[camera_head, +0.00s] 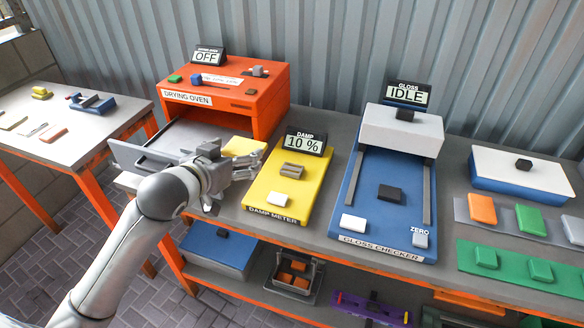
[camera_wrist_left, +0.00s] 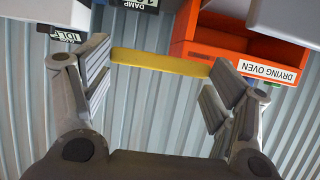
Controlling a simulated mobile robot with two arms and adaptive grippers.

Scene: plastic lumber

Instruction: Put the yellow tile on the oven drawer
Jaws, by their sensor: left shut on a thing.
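The yellow tile (camera_head: 243,146) is a flat thin slab, partly hidden behind my left gripper (camera_head: 246,164) in the head view. In the left wrist view the tile (camera_wrist_left: 160,63) spans edge-on between the two fingers of the left gripper (camera_wrist_left: 160,75), which is shut on it. The orange drying oven (camera_head: 277,90) has its grey drawer (camera_head: 185,135) pulled out toward the front left. The drawer floor looks empty where visible. The gripper and tile are to the right of the drawer, between it and the yellow damp meter. My right gripper is not in view.
The yellow damp meter (camera_head: 271,203), reading 10 %, stands right of the gripper. The blue gloss checker (camera_head: 375,215) is farther right. A white-lidded blue box (camera_head: 510,172) and coloured tiles lie at the right. A side table (camera_head: 80,140) stands at the left.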

